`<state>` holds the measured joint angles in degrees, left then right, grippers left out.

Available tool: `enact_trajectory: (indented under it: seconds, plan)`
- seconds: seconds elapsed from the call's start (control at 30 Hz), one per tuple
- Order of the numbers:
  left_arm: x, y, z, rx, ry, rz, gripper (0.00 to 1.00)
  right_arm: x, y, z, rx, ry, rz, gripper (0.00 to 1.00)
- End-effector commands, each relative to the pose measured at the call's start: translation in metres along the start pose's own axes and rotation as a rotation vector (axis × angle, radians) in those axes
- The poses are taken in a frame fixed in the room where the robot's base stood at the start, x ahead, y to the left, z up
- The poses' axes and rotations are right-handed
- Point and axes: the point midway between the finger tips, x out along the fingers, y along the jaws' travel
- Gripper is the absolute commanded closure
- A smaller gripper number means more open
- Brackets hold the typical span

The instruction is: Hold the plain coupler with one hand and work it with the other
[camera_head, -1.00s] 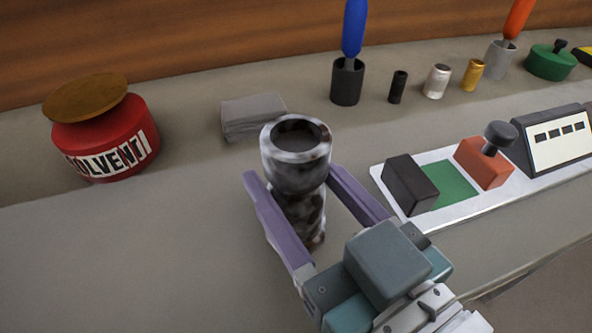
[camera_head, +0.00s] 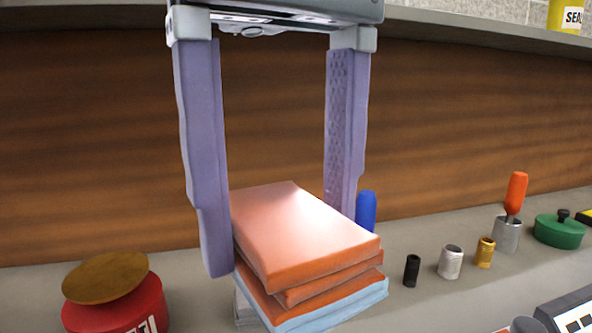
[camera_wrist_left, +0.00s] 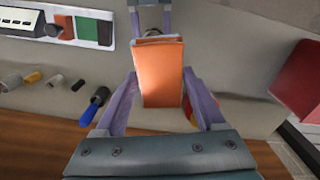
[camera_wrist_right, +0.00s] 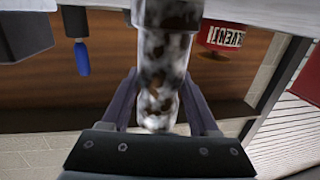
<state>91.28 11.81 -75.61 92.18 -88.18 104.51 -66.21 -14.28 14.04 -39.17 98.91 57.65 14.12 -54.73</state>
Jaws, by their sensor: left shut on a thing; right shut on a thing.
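An orange folded cloth (camera_head: 300,235) with a pale blue lower layer is between the purple fingers of my left gripper (camera_head: 285,238), which comes down from the top of the head view. The left wrist view also shows the cloth (camera_wrist_left: 160,72) in that grip. In the right wrist view the plain coupler (camera_wrist_right: 165,50), a mottled grey, brown and white cylinder, is between the fingers of my right gripper (camera_wrist_right: 160,88). In the left wrist view the right gripper's fingers show just beyond the cloth. The head view does not show the coupler. I cannot tell whether cloth and coupler touch.
A red solvent tin with a brown lid (camera_head: 110,285) stands at the lower left. A blue-handled tool (camera_head: 366,210), a black cylinder (camera_head: 412,270), a silver one (camera_head: 450,262), a brass one (camera_head: 485,252) and a green lidded pot (camera_head: 558,230) line the bench. A wooden panel (camera_head: 440,130) stands behind.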

Motion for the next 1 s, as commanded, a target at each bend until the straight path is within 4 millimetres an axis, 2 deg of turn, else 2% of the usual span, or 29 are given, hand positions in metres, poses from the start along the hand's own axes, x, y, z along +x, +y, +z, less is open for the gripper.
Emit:
enact_trajectory:
  seconds: [0.27, 0.87, 0.9, 1.0]
  plan:
    - [0.019, -0.001, 0.0, -0.002, -0.001, -0.002, 0.73, 0.0, 0.0, 0.0, 0.0, -0.001, 0.0, 1.0]
    - [0.077, -0.001, 0.0, 0.0, -0.003, -0.003, 0.73, 0.0, 0.0, 0.0, 0.0, -0.001, 0.0, 1.0]
    - [0.079, 0.003, 0.001, 0.001, -0.001, -0.001, 0.8, 0.0, 0.0, 0.0, 0.0, -0.001, 0.0, 1.0]
    - [0.08, 0.013, 0.004, 0.0, -0.001, -0.001, 0.81, 0.0, 0.0, 0.0, 0.0, -0.001, 0.0, 1.0]
